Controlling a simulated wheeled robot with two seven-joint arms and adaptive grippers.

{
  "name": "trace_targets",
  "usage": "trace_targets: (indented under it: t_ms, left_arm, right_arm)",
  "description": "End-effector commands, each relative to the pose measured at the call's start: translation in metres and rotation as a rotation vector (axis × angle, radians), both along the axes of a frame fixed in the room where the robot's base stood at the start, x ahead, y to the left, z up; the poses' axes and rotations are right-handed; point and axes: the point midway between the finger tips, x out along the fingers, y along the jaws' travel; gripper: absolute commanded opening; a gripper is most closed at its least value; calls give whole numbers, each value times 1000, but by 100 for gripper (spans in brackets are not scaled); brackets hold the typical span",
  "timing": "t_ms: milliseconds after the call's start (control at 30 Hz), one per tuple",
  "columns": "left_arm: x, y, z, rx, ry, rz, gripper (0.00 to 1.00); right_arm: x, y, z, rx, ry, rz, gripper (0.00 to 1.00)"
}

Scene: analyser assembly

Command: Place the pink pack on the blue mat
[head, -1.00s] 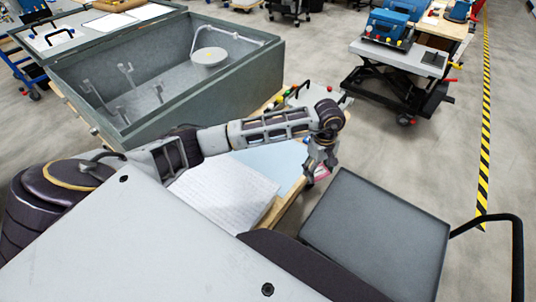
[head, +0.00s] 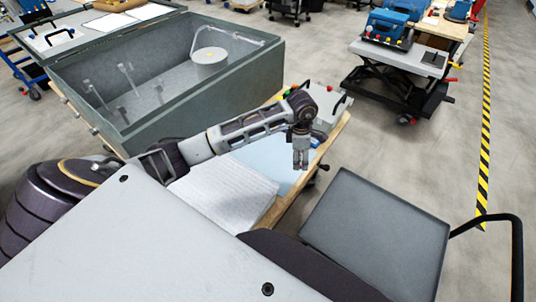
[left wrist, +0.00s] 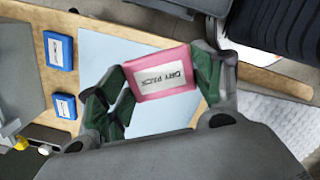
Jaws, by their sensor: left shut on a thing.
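The pink pack (left wrist: 163,75), labelled "DRY PACK", is held between the fingers of my left gripper (left wrist: 163,88) in the left wrist view. The pale blue mat (left wrist: 110,48) lies on the wooden bench below and behind the pack in that view. In the head view my left gripper (head: 300,158) points down over the right part of the blue mat (head: 262,158). The pack is hidden there by the gripper. I cannot tell the height of the pack above the mat. My right gripper is not in view.
Two blue packs (left wrist: 60,50) (left wrist: 65,106) lie on the bench beside the mat. A white ribbed sheet (head: 222,190) lies on the near side of the mat. A large open grey-green case (head: 150,95) stands to the left. A grey cart top (head: 375,235) is at the right.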

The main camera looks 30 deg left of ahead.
Motion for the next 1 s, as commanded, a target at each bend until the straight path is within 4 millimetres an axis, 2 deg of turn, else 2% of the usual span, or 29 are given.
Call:
trace_targets:
  t_ms: [800,1000]
  left_arm:
    - [2,84,-1,-8,-9,826,43]
    - [2,99,-1,-11,-14,966,43]
  right_arm:
    - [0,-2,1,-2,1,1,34]
    - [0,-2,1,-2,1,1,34]
